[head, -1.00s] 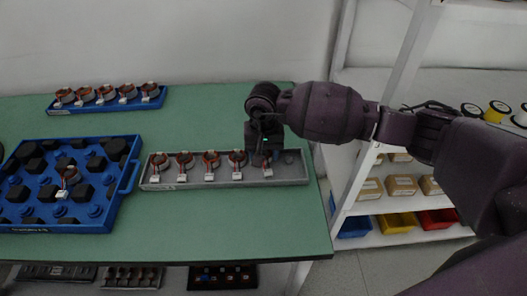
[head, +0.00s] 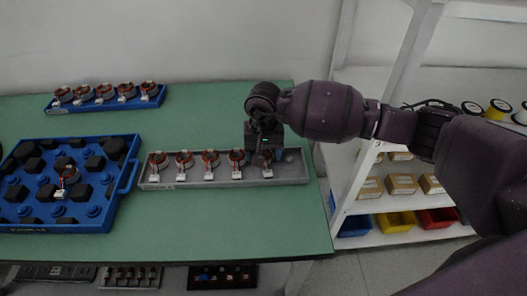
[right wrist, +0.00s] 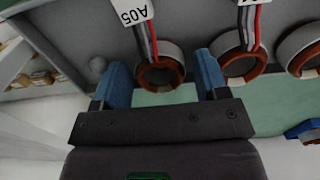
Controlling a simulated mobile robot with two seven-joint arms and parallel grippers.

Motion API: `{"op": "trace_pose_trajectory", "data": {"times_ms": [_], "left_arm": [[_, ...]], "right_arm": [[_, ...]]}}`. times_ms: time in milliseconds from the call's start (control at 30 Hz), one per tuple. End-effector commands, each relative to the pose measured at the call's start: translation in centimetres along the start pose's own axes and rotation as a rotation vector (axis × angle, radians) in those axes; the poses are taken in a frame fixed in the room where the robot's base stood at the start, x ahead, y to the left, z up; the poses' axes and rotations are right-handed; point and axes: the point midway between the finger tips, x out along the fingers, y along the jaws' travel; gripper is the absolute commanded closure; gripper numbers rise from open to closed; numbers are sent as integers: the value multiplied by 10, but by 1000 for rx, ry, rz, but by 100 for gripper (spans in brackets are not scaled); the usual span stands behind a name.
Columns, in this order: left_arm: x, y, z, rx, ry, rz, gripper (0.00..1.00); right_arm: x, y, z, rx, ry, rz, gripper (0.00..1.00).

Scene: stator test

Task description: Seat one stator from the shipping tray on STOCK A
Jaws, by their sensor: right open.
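A long grey tray (head: 225,180) holds a row of copper-wound stators with white tags. My right gripper (head: 262,157) is over its right part and largely hides the rightmost stator. In the right wrist view, the open blue fingers (right wrist: 164,80) stand on either side of that stator (right wrist: 159,75), whose tag reads A05. Whether they touch it cannot be told. A large blue tray (head: 131,176) at the left has black hexagonal blocks, blue round seats and one stator (head: 69,176). A narrow blue tray (head: 105,106) at the back holds several stators. Tray labels are unreadable. My left gripper is not in view.
The green table (head: 200,230) is clear in front of the grey tray and between it and the back tray. A wall stands behind. A white shelf (head: 380,236) with boxes and coloured bins is right of the table.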

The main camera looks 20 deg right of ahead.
Motion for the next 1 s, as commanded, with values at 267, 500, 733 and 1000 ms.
{"op": "trace_pose_trajectory", "data": {"times_ms": [267, 500, 733, 1000], "left_arm": [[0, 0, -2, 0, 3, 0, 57], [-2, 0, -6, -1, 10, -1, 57], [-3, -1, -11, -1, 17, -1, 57], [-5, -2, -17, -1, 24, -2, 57]], "right_arm": [[-1, 0, 0, 0, 0, 0, 33], [-9, 0, 0, 0, 1, -1, 33], [-18, 0, 0, 0, 1, 0, 33], [-29, 0, 0, 0, 1, 0, 33]]}}
